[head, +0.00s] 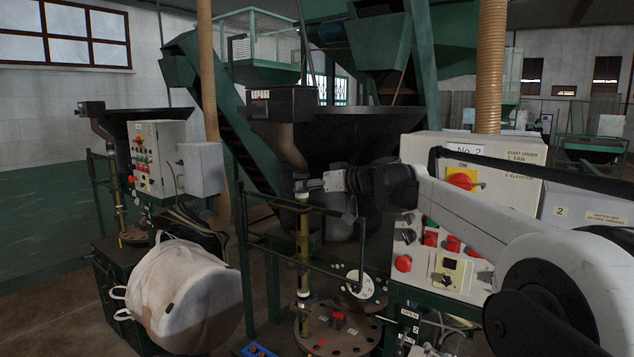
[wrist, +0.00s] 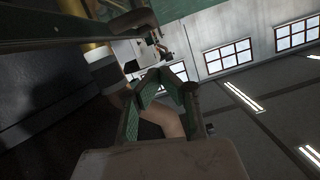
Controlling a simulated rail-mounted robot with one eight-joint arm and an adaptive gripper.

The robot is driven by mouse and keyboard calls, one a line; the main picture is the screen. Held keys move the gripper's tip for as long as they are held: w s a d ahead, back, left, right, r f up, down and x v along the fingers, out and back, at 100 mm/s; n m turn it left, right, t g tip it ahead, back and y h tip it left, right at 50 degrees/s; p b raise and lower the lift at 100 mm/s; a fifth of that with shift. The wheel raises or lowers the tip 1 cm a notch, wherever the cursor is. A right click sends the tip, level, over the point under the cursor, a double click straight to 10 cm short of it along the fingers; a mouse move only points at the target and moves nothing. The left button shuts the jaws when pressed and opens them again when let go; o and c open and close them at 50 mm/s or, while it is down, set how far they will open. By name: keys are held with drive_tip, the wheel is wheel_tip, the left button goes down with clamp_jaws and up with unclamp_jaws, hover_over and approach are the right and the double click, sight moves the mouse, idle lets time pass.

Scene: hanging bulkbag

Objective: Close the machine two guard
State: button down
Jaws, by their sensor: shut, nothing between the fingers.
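The machine two guard appears to be the dark green tubular frame (head: 333,213) around the front of the middle machine in the head view. Its bars run beside a brass post (head: 304,240) and bend down at the right; I cannot tell how far it stands open. My gripper (head: 308,187) is at the top of the post, near the guard's upper bar, with its fingertips small in this view. In the wrist view my gripper (wrist: 163,72) has its green-padded fingers drawn together, empty. A dark green bar (wrist: 75,34) crosses above left there; contact is not clear.
The No. 2 control panel (head: 440,245) stands right of the machine, behind my arm. A dark hopper (head: 340,135) is above the post. A round plate (head: 335,332) is below. A whitish bulk bag (head: 187,295) sits at the left front.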

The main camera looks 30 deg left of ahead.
sight(294, 202)
drive_tip(key=a+f, duration=0.1)
drive_tip(key=a+f+p, duration=0.1)
drive_tip(key=f, duration=0.1)
drive_tip(key=shift+s+a+f, duration=0.25)
drive_tip(key=shift+s+a, duration=0.05)
drive_tip(key=shift+a, duration=0.1)
drive_tip(key=shift+a+f+p, duration=0.1)
drive_tip(key=shift+f+p, duration=0.25)
drive_tip(key=shift+f, duration=0.15)
drive_tip(key=shift+s, duration=0.1)
drive_tip(key=shift+f, duration=0.15)
wheel_tip(294, 202, down, 41)
drive_tip(key=b, duration=2.3)
drive_tip(key=shift+r, duration=0.2)
drive_tip(key=shift+s+f, duration=0.1)
